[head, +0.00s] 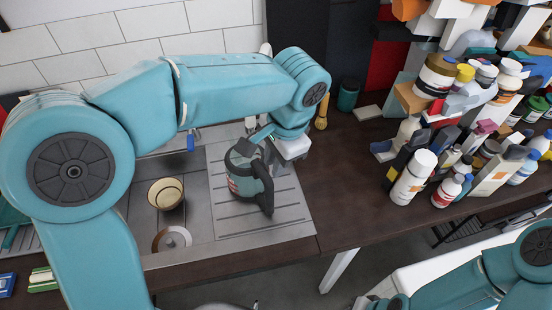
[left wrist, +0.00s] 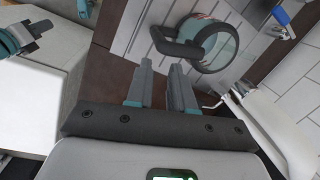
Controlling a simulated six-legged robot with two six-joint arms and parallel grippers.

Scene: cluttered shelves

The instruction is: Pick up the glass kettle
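The glass kettle (head: 243,169) stands on the ribbed metal drainboard, with a teal-tinted body and a dark handle on its right front side. In the left wrist view the kettle (left wrist: 218,50) lies just beyond the fingertips, its dark handle facing them. My left gripper (head: 262,134) is at the kettle's upper right in the head view. In the left wrist view its fingers (left wrist: 161,70) are a small gap apart with nothing between them. I cannot tell the exact distance to the handle. My right arm shows at the lower right; its finger opening is unclear.
A sink with a beige cup (head: 166,193) is left of the drainboard (head: 268,222). A dark green jar (head: 348,96) stands behind on the brown counter (head: 345,195). Many bottles and boxes crowd the right. The counter right of the drainboard is clear.

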